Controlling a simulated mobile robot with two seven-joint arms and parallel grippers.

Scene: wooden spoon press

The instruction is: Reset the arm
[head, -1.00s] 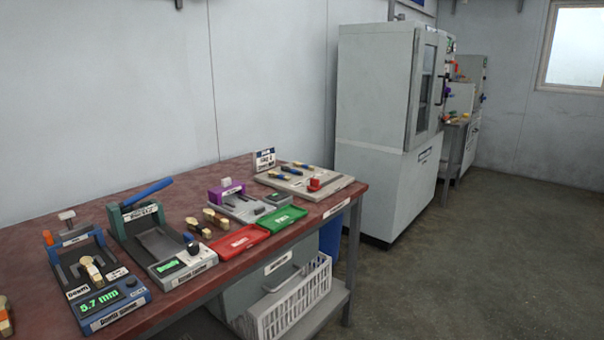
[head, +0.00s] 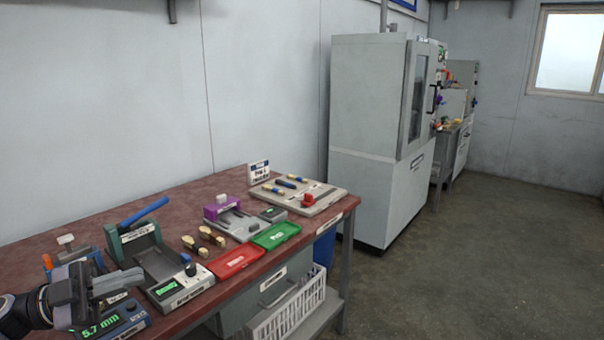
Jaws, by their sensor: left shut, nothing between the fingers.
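My left gripper (head: 128,285) comes in at the lower left of the head view. It is shut and empty, in front of the blue gauge (head: 122,322) whose green display reads 5.7 mm. The gripper and wrist hide most of that gauge and whatever lies on it. My right gripper is not in view.
A grey cabinet (head: 368,145) stands beyond. The floor at right is clear.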

